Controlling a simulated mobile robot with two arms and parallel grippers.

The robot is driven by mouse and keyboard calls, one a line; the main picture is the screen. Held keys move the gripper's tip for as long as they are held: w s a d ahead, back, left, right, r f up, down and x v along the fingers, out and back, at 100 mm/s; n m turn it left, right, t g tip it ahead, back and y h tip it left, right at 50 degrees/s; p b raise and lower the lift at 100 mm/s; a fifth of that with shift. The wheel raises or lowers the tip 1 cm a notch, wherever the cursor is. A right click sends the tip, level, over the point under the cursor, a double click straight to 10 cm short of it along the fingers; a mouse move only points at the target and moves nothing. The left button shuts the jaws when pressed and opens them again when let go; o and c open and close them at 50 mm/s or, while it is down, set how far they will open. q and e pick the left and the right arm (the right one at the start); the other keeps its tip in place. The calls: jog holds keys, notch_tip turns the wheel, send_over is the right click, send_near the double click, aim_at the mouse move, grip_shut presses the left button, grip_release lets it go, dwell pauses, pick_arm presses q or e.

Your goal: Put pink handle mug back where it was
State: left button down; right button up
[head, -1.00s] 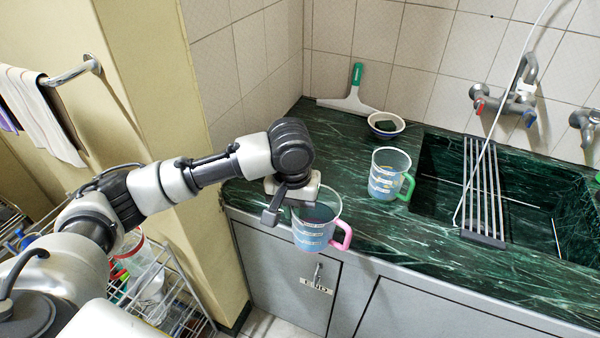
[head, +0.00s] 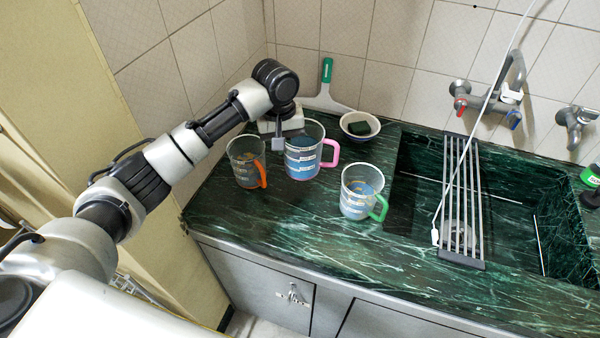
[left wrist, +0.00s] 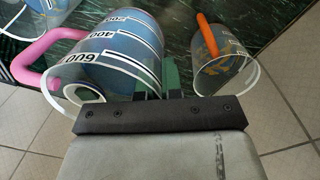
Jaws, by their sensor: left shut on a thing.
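The pink handle mug (head: 301,160) is a clear measuring mug with blue liquid and white labels, its handle to the right in the head view. My left gripper (head: 279,137) is shut on its rim at the left side. The left wrist view shows the mug (left wrist: 125,50) at the gripper's fingers (left wrist: 160,88). The mug is upright over the back of the green counter (head: 300,235); I cannot tell if its base touches. The orange handle mug (head: 246,170) stands close on its left. The green handle mug (head: 357,195) stands in front to its right.
A small bowl (head: 372,125) with a dark sponge and a green-handled squeegee (head: 326,90) are behind. The sink (head: 520,205) with a metal rack (head: 459,200) and faucet (head: 490,100) is at right. The front left counter is clear.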

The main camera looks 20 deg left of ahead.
pick_arm(q)
jog(key=f, duration=0.7)
jog(key=shift+s+f+p, duration=0.3)
jog(key=shift+f+p, duration=0.1)
jog(key=shift+f, duration=0.45)
pick_arm(e)
jog(key=shift+s+a+r, duration=0.1)
jog(key=shift+s+r, duration=0.1)
jog(key=shift+s, duration=0.35)
jog(key=shift+s+a+r, duration=0.1)
jog(key=shift+s+r, duration=0.1)
jog(key=shift+s, duration=0.35)
jog(key=shift+s, duration=0.15)
pick_arm(q)
jog(key=c, duration=1.7)
grip_release()
jog(key=shift+f, duration=0.15)
jog(key=shift+c, duration=0.2)
jog(key=o, duration=0.4)
pick_arm(e)
jog(key=shift+s, duration=0.25)
pick_arm(q)
jog(key=shift+o, duration=0.2)
